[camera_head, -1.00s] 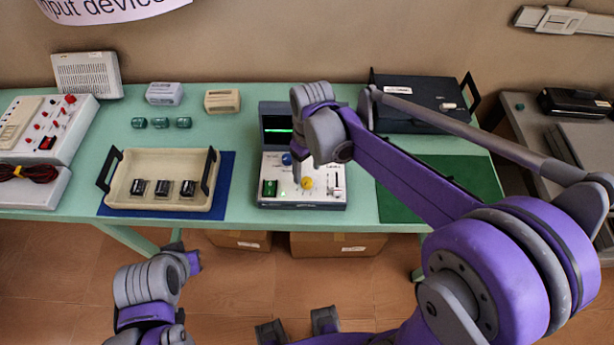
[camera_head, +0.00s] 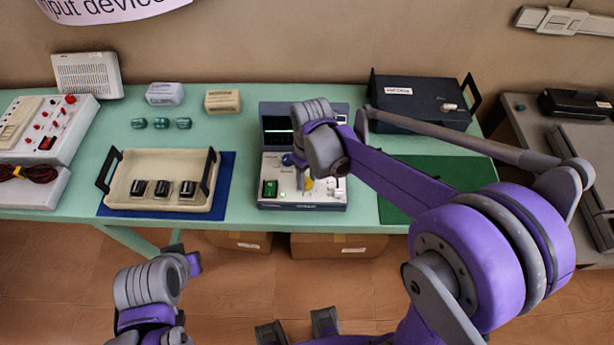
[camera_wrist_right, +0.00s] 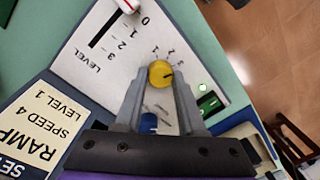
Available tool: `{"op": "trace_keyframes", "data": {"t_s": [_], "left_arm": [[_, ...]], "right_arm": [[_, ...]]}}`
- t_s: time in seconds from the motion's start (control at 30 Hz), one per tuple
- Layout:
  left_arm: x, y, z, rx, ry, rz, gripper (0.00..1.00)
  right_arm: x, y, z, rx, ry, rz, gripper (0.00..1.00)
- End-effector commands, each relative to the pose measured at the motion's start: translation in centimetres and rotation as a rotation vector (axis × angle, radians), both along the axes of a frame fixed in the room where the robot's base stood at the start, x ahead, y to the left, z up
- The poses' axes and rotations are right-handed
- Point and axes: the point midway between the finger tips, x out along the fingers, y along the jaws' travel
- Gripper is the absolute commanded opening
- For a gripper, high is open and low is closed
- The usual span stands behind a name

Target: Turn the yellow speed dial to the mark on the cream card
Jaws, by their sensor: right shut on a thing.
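The yellow speed dial (camera_head: 308,184) is on the front panel of a pale instrument (camera_head: 325,200). In the right wrist view, the dial (camera_wrist_right: 160,73) sits between my right fingertips (camera_wrist_right: 159,76), its dark pointer line towards the right of that view. My right gripper (camera_head: 306,181) points down and is shut on the dial.
A blue knob (camera_head: 287,159), a green switch (camera_head: 270,188) and a level slider (camera_wrist_right: 125,6) are close around the dial. A cream tray (camera_head: 140,204) with black parts stands left. A dark box (camera_head: 420,100) stands behind right. The green mat (camera_head: 440,172) is mostly bare.

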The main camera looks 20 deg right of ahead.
Motion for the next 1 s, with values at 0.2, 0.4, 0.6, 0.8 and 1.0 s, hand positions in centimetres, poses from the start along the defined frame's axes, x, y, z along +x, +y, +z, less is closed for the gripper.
{"op": "trace_keyframes", "data": {"t_s": [0.2,0.4,0.6,0.8,1.0], "left_arm": [[0.0,0.0,0.0,0.0,0.0,0.0,0.0],[-0.1,0.0,-0.2,0.0,0.001,0.0,0.0],[-0.2,0.0,-0.7,0.0,0.004,0.0,0.0],[-0.4,0.0,-1.3,0.0,0.007,0.0,0.0],[-0.5,0.0,-1.7,0.0,0.009,0.0,0.0]], "right_arm": [[0.0,0.0,0.0,0.0,0.0,-0.002,0.0],[0.0,0.0,0.0,0.001,0.001,-0.044,0.0],[-0.1,0.0,-0.1,0.0,0.002,-0.156,0.0],[-0.1,-0.1,-0.1,0.001,0.001,-0.317,0.0],[-0.1,-0.1,-0.1,0.001,0.0,-0.475,0.0]]}}
